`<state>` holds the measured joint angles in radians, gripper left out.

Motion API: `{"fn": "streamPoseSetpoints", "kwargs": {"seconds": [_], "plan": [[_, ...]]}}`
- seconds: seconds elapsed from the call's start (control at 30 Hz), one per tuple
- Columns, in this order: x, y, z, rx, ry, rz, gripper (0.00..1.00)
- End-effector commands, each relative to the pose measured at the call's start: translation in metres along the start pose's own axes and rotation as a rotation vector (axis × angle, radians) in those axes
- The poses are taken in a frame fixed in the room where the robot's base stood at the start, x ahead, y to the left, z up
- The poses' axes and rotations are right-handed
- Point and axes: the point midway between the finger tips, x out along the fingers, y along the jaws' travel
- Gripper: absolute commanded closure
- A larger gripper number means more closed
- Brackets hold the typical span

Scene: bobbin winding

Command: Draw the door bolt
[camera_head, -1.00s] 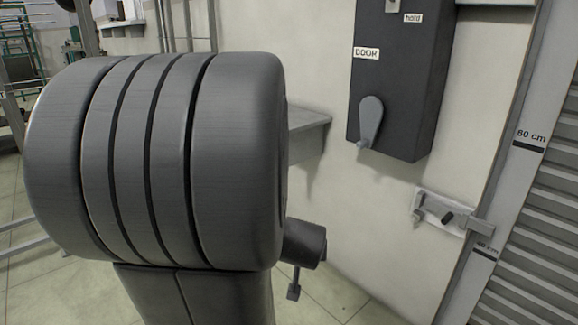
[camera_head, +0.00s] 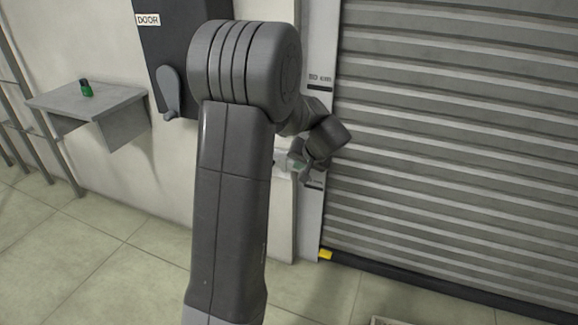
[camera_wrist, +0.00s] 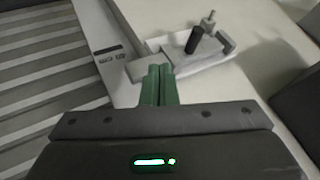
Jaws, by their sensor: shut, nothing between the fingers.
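The door bolt shows in the wrist view as a pale plate with a dark knob (camera_wrist: 194,40) standing up from it. A small metal post stands beside the knob, and a pale bar end (camera_wrist: 146,68) lies at the plate's door-side end. My gripper (camera_wrist: 160,70) has its green fingers together, with nothing between them. The fingertips appear over or close to the bar end, short of the knob; contact cannot be told. In the head view my gripper (camera_head: 299,158) is at the bolt plate (camera_head: 282,164), mostly hidden by my arm. The ribbed shutter door (camera_head: 440,150) is down.
A dark DOOR box (camera_head: 168,60) with a grey crank handle (camera_head: 170,92) hangs left of my arm. A grey wall shelf (camera_head: 90,103) holds a small green-and-black item (camera_head: 86,88). The marked door rail (camera_head: 316,120) stands beside the bolt. Floor at left is open.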

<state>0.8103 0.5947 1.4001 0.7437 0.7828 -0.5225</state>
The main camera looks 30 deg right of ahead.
Motion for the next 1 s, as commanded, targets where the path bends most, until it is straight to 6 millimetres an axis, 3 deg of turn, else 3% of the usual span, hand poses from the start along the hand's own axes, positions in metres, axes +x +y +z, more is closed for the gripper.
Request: {"fn": "streamPoseSetpoints", "kwargs": {"seconds": [0.37, 0.87, 1.0], "plan": [[0.009, 0.0, 0.001, -0.002, -0.001, 0.001, 1.0], [0.107, 0.001, 0.002, -0.001, -0.002, 0.001, 1.0], [0.109, -0.024, -0.001, -0.005, 0.0, -0.001, 1.0]]}}
